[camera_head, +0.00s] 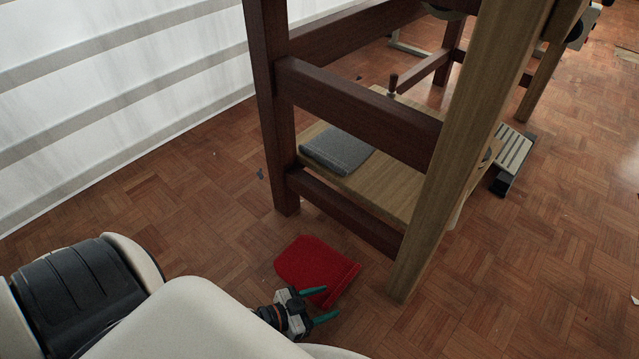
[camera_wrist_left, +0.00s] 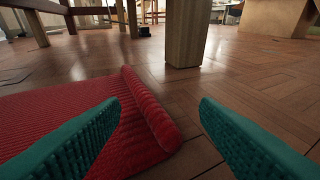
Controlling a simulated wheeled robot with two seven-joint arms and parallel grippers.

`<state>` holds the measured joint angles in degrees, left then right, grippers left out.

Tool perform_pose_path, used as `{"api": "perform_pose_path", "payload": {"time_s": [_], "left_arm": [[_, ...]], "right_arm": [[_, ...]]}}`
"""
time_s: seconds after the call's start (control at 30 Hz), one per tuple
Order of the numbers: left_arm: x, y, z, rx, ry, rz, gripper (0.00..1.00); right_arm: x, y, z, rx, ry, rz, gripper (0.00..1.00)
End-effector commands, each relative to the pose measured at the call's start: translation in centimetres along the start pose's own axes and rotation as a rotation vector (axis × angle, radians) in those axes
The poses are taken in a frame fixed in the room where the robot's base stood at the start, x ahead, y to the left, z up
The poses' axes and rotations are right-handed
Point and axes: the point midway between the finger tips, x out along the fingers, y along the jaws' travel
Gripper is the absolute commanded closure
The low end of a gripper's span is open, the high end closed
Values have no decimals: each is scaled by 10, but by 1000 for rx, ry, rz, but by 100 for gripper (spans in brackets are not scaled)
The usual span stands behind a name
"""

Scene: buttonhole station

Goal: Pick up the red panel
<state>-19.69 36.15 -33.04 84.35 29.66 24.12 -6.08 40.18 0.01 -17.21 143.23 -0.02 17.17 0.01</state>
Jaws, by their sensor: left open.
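The red panel (camera_head: 312,266) lies flat on the parquet floor in front of the wooden frame. In the left wrist view the panel (camera_wrist_left: 60,112) looks ribbed, with a thick rolled edge (camera_wrist_left: 150,112) along its right side. My left gripper (camera_head: 322,304) is open and empty, low at the near right edge of the panel. In the left wrist view its two teal fingers (camera_wrist_left: 160,135) are spread apart, with the rolled edge between them, nearer the left finger. I cannot tell whether a finger touches the panel. My right gripper is not in view.
The wooden frame's near leg (camera_head: 440,200) stands just right of the panel, and a dark leg (camera_head: 270,110) stands behind it. A grey folded cloth (camera_head: 336,150) lies on the low wooden shelf (camera_head: 385,187). A grey pedal (camera_head: 513,160) stands farther right.

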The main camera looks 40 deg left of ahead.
Motion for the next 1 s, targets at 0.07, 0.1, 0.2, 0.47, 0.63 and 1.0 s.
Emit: {"api": "perform_pose_path", "payload": {"time_s": [0.07,0.1,0.2,0.47,0.63,1.0], "left_arm": [[8,0,-2,-1,-1,0,44],[9,0,-1,-1,0,0,44],[9,0,0,-1,0,0,44],[9,0,1,0,1,0,65],[9,0,0,0,1,0,93],[8,0,3,0,0,0,100]], "right_arm": [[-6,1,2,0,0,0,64],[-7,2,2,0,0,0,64],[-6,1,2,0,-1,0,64],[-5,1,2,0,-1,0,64],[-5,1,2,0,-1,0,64],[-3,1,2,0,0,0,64]]}}
